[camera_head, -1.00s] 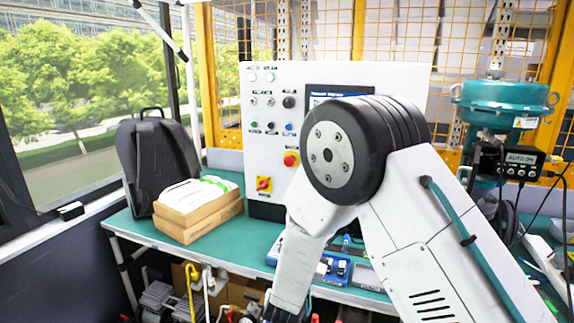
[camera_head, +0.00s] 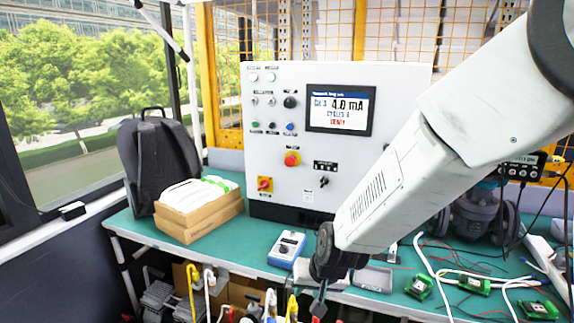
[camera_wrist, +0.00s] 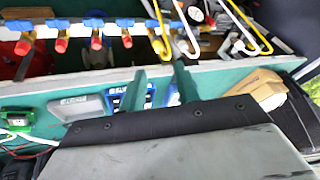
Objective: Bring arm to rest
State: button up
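My gripper (camera_head: 320,304) hangs at the front edge of the green workbench (camera_head: 225,257) in the head view, below the end of my white arm, which reaches in from the upper right. In the wrist view my gripper's two teal fingers (camera_wrist: 160,78) stand apart with a gap between them, and nothing is held. Past the fingers lie the bench edge and several hooks, one of them a yellow hook (camera_wrist: 160,45). A blue handheld device (camera_head: 287,249) lies on the bench to the left of my gripper.
A white control panel (camera_head: 270,180) stands behind. A cardboard box (camera_head: 200,223) and black backpack (camera_head: 158,165) are at left. A grey tray (camera_head: 373,278), green circuit boards (camera_head: 473,284) and loose wires lie at right. Hoses and hooks hang under the front edge.

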jog(key=s+d+r+g+h, duration=0.1)
jog(key=s+d+r, duration=0.8)
jog(key=s, duration=0.4)
jog(key=s+d+r+g+h, duration=0.1)
jog(key=s+d+r+g, duration=0.1)
jog(key=s+d+r, duration=0.7)
jog(key=s+d, duration=0.3)
jog(key=s, duration=0.1)
jog(key=shift+d+r+h, duration=0.25)
jog(key=shift+r+h, duration=0.15)
